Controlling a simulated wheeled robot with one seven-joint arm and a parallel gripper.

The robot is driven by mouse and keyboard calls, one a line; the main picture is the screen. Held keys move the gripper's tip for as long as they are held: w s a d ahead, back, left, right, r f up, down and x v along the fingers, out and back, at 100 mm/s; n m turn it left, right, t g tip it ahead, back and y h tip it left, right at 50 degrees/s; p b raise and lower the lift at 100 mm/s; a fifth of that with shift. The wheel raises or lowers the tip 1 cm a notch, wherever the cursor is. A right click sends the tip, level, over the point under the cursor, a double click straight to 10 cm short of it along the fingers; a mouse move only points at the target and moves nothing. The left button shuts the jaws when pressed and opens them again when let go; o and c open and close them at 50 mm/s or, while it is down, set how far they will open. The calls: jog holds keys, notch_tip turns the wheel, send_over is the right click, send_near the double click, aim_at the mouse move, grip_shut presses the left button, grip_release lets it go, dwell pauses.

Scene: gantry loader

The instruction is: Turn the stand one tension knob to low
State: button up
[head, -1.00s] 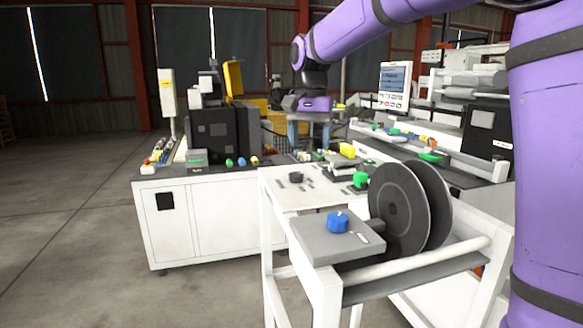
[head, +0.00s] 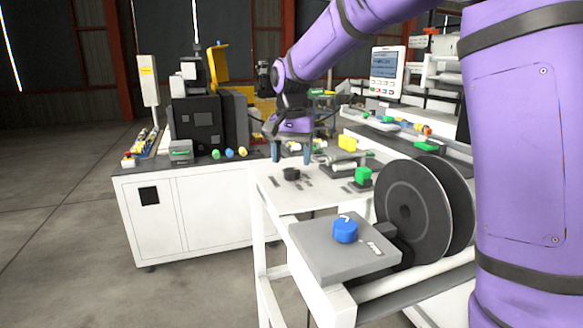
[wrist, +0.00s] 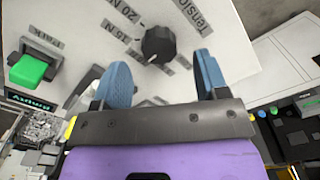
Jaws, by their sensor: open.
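The tension knob is a dark, ribbed round knob (wrist: 158,44) on a pale panel. In the wrist view it lies just beyond and between my two blue fingertips, with printed "Tension", "15 N" and "20 N" around it. A small pale pointer mark shows on its near side; I cannot tell its exact setting. In the head view the black knob (head: 291,174) sits on the white panel top (head: 318,194). My gripper (head: 292,158) is open above it, fingers pointing down; it also shows in the wrist view (wrist: 160,68). The fingers appear apart from the knob.
A blue knob (head: 345,230) stands on a nearer grey box (head: 325,262), beside large dark discs (head: 402,210). A white cabinet (head: 205,214) and black machine (head: 196,124) stand left. Floor at left is clear.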

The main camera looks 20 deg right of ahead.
aim_at(292, 169)
jog(key=shift+f, duration=1.6)
jog(key=c, duration=0.9)
